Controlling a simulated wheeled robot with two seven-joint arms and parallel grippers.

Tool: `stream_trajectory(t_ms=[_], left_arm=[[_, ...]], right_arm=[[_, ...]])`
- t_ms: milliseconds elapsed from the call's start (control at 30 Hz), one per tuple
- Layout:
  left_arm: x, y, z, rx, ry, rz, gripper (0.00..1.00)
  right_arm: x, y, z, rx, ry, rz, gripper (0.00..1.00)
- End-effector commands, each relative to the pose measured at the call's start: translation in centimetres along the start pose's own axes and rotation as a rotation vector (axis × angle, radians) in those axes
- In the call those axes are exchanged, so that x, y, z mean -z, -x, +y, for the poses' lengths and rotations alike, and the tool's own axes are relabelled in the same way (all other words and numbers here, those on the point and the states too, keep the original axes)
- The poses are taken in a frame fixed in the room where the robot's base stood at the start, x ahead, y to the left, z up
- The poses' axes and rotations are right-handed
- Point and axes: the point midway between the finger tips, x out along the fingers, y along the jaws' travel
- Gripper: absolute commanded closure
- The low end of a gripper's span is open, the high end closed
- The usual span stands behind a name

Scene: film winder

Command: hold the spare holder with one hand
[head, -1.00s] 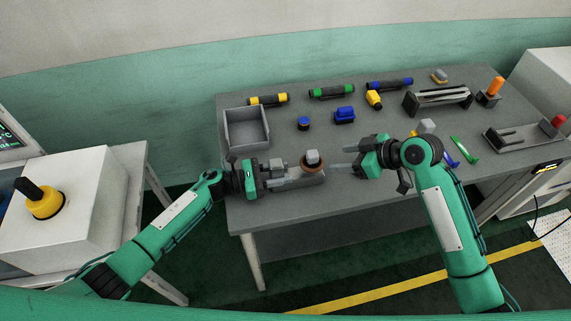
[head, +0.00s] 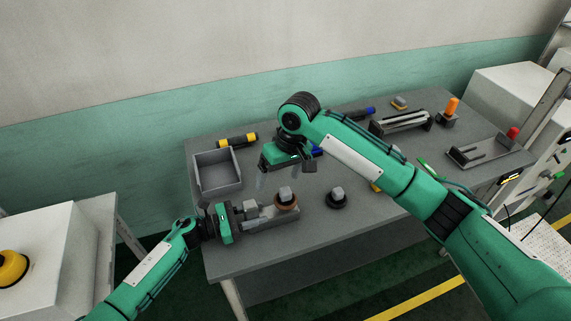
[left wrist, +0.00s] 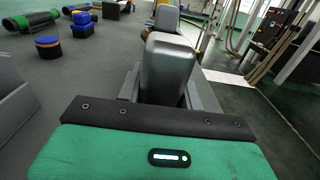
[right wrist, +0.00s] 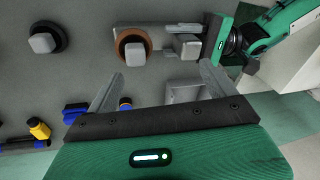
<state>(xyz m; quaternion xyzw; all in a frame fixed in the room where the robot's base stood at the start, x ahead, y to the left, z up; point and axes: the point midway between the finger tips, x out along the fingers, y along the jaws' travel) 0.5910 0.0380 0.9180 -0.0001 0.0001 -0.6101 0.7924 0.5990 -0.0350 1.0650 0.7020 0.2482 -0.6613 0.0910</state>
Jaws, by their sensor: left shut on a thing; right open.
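A grey holder base (head: 272,223) lies near the table's front edge, with a grey block at its left end and a brown ring (head: 288,207) around a grey post at its right. I take this as the spare holder. My left gripper (head: 242,214) is shut on the left block, and a large grey block (left wrist: 168,65) stands just beyond that gripper in the left wrist view. The brown ring also shows in the right wrist view (right wrist: 124,33). My right gripper (head: 280,185) is open and empty, behind and above the holder.
A black round piece with a grey top (head: 337,201) stands right of the holder. A grey tray (head: 218,185) is at the table's left. Dark cylinders with coloured bands, a slotted grey fixture (head: 402,122) and a red-knobbed fixture (head: 485,155) lie further back and right.

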Motion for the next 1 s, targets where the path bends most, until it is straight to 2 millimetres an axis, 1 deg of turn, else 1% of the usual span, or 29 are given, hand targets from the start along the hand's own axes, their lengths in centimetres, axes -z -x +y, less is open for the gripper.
stream_trajectory(t_ms=[100,233,367,467,567,633,900,1000], left_arm=[[0.0,0.0,0.0,0.0,0.0,0.0,0.86],[0.0,0.0,0.0,0.0,0.0,0.0,0.86],[0.0,0.0,0.0,0.0,0.0,0.0,0.86],[0.0,0.0,0.0,0.0,0.0,0.0,0.86],[0.0,0.0,0.0,0.0,0.0,0.0,0.86],[0.0,0.0,0.0,0.0,0.0,0.0,0.86],[0.0,0.0,0.0,0.0,0.0,0.0,0.86],[0.0,0.0,0.0,0.0,0.0,0.0,0.86]], right_arm=[[0.6,1.0,0.7,-0.092,-0.092,-0.044,0.13],[0.8,1.8,1.4,-0.166,-0.174,-0.071,0.13],[0.9,2.1,1.7,-0.206,-0.217,-0.084,0.13],[0.8,1.8,1.9,-0.216,-0.23,-0.088,0.13],[0.7,0.8,2.2,-0.217,-0.233,-0.089,0.13],[0.6,-0.3,2.4,-0.216,-0.232,-0.09,0.13],[0.0,-5.4,3.4,-0.215,-0.23,-0.089,0.13],[-0.2,-6.9,3.7,-0.215,-0.231,-0.088,0.13]])
